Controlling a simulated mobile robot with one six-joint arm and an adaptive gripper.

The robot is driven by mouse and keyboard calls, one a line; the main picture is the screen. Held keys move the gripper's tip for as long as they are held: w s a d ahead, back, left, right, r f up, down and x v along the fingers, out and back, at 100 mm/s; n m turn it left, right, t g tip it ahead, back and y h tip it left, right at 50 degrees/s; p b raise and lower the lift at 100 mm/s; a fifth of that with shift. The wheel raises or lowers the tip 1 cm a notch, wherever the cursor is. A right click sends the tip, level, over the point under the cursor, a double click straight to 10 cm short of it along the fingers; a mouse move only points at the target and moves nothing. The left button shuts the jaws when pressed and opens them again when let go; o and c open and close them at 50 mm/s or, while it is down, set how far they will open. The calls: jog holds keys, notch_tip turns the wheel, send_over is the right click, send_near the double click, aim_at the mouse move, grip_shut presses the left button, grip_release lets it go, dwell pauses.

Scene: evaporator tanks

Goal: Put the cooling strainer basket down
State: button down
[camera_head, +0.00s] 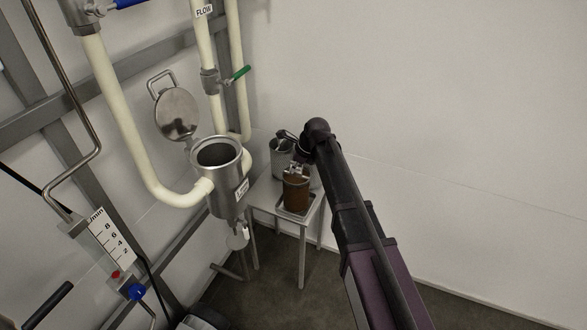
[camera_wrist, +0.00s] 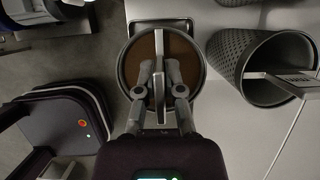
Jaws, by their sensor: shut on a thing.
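A strainer basket (camera_head: 296,194) with a rust-brown side is held over or on a shallow metal tray (camera_head: 283,211) on a small side table. From above, in the wrist view, the basket (camera_wrist: 127,70) is a round grey rim with brown inside and a flat handle bar across it. My gripper (camera_wrist: 161,72) is shut on that handle bar. In the head view my gripper (camera_head: 298,172) reaches down from above onto the basket's top. The basket looks upright. I cannot tell whether its bottom touches the tray.
A wall is behind.

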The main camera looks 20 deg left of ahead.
jog(key=shift+f, duration=0.2)
jog(key=c, duration=0.8)
grip_release()
jog(key=shift+r, duration=0.1)
jog(key=shift+o, duration=0.2)
jog(key=shift+r, duration=0.15)
jog(key=p+v, duration=1.1)
jog(key=v, duration=0.1)
jog(key=shift+d, duration=0.1)
dwell(0.3)
jog(key=s+d+n+h, duration=0.1)
jog(key=s+d+n, duration=0.4)
jog(key=d, duration=0.8)
jog(key=s+d+f+n+h, duration=0.1)
jog(key=s+d+n, duration=0.5)
jog(key=d, duration=0.7)
jog(key=s+d+n+h, duration=0.2)
jog(key=s+d+n, duration=0.3)
jog(key=d, duration=0.7)
jog(key=n, duration=0.2)
jog(key=shift+s+d+f+n+h, duration=0.2)
jog(key=shift+s+d+n+h, duration=0.1)
jog(key=shift+d+n, duration=0.1)
